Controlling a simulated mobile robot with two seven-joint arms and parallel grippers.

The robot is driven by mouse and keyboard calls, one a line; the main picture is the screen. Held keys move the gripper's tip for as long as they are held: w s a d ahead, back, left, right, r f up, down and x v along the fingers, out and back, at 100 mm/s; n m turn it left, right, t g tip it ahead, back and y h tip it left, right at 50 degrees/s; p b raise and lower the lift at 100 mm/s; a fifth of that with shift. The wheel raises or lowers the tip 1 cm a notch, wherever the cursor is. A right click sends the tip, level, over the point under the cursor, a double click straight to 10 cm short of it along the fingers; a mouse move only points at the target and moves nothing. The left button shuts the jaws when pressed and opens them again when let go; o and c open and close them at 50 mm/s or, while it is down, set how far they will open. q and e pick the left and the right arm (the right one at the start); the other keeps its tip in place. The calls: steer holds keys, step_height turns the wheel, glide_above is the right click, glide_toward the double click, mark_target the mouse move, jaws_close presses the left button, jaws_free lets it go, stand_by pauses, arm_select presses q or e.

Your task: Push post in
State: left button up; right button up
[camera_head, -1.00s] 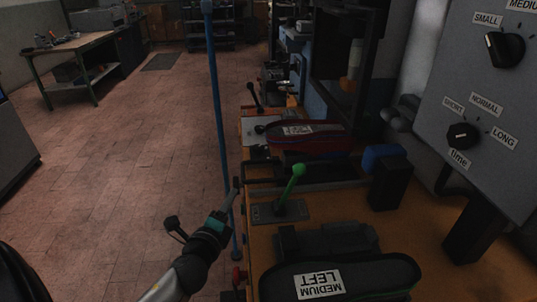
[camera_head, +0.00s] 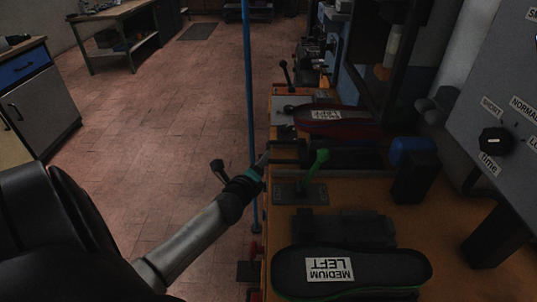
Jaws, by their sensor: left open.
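A thin blue upright post (camera_head: 250,90) stands at the left edge of the orange bench. My left gripper (camera_head: 242,164) reaches in from the lower left. Its fingers are spread and empty, one near the post and the other out to its left. In this view the gripper overlaps the post's lower part; I cannot tell if they touch. A green-knobbed lever (camera_head: 314,172) stands on a grey plate right of the gripper. My right gripper is not in view.
The orange bench (camera_head: 455,205) carries a black MEDIUM LEFT form (camera_head: 390,268), a red form (camera_head: 345,122) and a blue-capped block (camera_head: 412,152). A grey control panel (camera_head: 480,90) is at the right. Open tiled floor (camera_head: 160,110) lies to the left.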

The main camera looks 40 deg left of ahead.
arm_select(q)
steer(key=shift+b+x, duration=0.75)
steer(key=shift+x, duration=2.55)
jaws_close()
steer(key=shift+d, duration=0.1)
